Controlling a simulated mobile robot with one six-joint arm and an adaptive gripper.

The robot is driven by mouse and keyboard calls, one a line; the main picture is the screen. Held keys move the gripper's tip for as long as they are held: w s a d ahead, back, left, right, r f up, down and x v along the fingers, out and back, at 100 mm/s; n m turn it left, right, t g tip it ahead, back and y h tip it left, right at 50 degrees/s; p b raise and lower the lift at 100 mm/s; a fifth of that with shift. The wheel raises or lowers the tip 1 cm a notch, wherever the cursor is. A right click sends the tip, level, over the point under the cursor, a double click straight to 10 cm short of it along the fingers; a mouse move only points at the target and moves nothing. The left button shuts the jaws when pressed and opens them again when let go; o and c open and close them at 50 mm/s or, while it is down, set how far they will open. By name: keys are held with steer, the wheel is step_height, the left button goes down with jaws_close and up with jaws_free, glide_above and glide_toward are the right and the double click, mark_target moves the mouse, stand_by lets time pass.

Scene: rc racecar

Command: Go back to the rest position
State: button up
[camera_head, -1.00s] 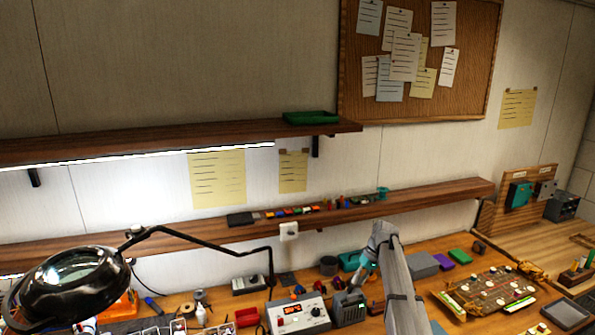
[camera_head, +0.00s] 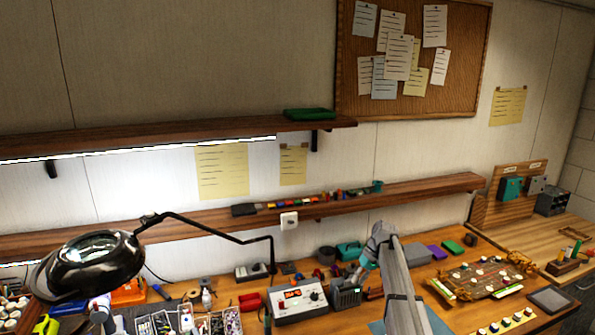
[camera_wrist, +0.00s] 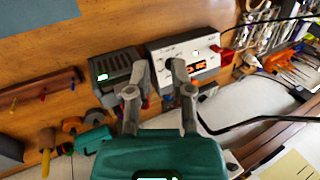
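My arm (camera_head: 400,292) rises from the bottom of the head view, and my gripper (camera_head: 366,264) points down toward the back of the workbench. In the wrist view my gripper (camera_wrist: 160,72) has its two grey fingers apart with nothing between them. Beyond the fingertips are a dark box with a green display (camera_wrist: 118,70) and a white soldering station with an orange readout (camera_wrist: 186,57). The station also shows in the head view (camera_head: 298,305), left of my gripper. I cannot tell the exact height of the fingertips above the bench.
A magnifier lamp (camera_head: 85,262) on a black arm stands at the left. A wooden shelf (camera_head: 430,190) runs along the wall above the bench. A racecar chassis (camera_head: 484,277) lies on the bench right of my arm. Small parts trays (camera_head: 185,322) are at the lower left.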

steer(key=s+a+f+m+h+b, duration=0.1)
steer(key=s+f+b, duration=0.2)
steer(key=s, duration=0.6)
steer(key=s+a+f+m+t+h+b, duration=0.1)
steer(key=s+f+h+b, duration=0.1)
steer(key=s, duration=0.8)
steer(key=s+a+f+m+h+b, duration=0.1)
steer(key=s+f+b, duration=0.3)
steer(key=s, duration=0.6)
step_height(320, 180, down, 3)
steer(key=shift+s+a+r+m+t+h+b, duration=0.15)
steer(key=shift+s+a+m+t+h+b, duration=0.15)
steer(key=shift+a+h+b, duration=0.1)
